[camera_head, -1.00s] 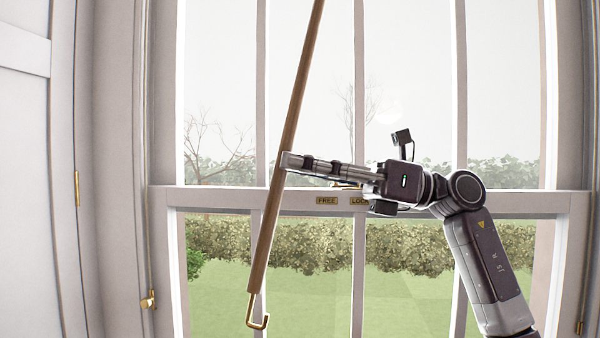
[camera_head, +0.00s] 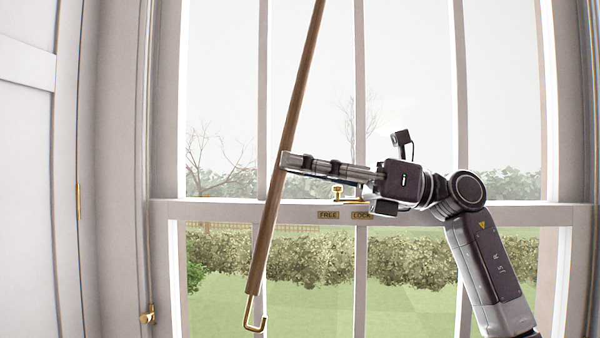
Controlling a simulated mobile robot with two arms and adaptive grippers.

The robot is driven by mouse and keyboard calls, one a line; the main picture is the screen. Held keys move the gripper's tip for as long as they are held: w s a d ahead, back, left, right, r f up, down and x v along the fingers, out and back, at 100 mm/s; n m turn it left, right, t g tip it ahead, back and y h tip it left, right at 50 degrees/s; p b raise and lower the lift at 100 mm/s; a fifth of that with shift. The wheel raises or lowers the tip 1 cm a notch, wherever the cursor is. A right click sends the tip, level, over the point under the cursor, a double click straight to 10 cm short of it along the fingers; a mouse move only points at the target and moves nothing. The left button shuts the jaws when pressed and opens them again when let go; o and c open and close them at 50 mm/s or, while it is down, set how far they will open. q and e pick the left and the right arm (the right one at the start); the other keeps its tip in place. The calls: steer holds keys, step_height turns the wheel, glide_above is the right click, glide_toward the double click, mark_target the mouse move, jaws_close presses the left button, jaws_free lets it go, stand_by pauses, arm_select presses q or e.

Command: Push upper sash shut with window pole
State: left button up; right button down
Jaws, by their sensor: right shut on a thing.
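The window pole (camera_head: 289,128) is a long brown wooden rod with a brass hook (camera_head: 256,322) at its lower end. It is held tilted, its top leaning right and running out of the picture. My right gripper (camera_head: 287,161) is shut on the pole around its middle. The upper sash (camera_head: 362,100) has several tall panes behind the pole; its top edge is out of view. The meeting rail (camera_head: 440,213) crosses below the gripper, with a brass catch (camera_head: 338,192) and FREE (camera_head: 328,215) and LOCK plates. My left gripper does not show.
The window frame and a white panelled shutter (camera_head: 28,150) stand at the left. A small brass knob (camera_head: 148,317) sits at the lower left of the frame. The lower sash panes show a hedge and lawn outside.

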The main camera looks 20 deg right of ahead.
steer(key=shift+r, duration=0.4)
steer(key=shift+s+f+b, duration=0.1)
steer(key=shift+f+b, duration=1.1)
steer(key=shift+f, duration=0.55)
steer(key=s+a+f+b, duration=0.3)
steer(key=s+a+b, duration=0.2)
steer(key=s, duration=0.3)
steer(key=shift+s+a+b, duration=0.15)
steer(key=shift+s+b, duration=0.15)
steer(key=shift+b, duration=0.15)
